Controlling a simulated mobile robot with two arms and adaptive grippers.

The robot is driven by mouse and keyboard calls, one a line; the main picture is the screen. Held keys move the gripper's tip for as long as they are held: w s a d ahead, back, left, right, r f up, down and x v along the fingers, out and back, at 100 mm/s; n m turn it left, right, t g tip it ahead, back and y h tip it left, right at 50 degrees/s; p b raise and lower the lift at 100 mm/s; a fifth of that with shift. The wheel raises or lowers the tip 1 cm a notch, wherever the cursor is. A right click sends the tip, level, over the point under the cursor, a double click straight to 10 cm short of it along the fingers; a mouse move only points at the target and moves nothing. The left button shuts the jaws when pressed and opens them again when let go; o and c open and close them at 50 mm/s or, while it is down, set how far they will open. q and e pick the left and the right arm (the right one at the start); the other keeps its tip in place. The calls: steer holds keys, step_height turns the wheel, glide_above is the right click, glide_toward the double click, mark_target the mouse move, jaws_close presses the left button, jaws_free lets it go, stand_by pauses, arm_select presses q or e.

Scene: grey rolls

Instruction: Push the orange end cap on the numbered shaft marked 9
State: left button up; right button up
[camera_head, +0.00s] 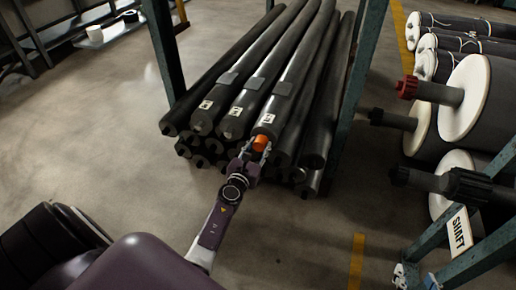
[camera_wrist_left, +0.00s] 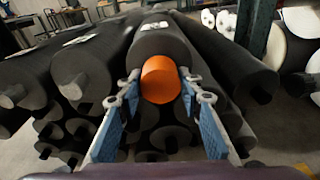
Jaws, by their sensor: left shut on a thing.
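The orange end cap (camera_head: 261,143) is at the near end of a dark shaft (camera_head: 288,85) in the stack. This shaft carries a small white label (camera_head: 268,118), its number too small to read surely. My left gripper (camera_head: 252,152) is shut on the cap, one finger on each side. In the left wrist view the cap (camera_wrist_left: 160,80) lies between the blue-padded fingers, in line with the shaft end (camera_wrist_left: 163,40). I cannot tell how far the cap sits on the shaft. My right gripper is not in view.
Two neighbouring labelled shafts (camera_head: 245,90) lie to the left, with several more stacked below. Teal rack posts (camera_head: 362,55) stand on both sides.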

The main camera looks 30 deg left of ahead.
arm_select(q)
steer(key=shift+w+a, duration=0.1)
steer(key=shift+w, duration=0.4)
steer(key=o, duration=1)
steer(key=shift+o, duration=0.2)
steer(key=v, duration=1.2)
steer(key=shift+r, duration=0.1)
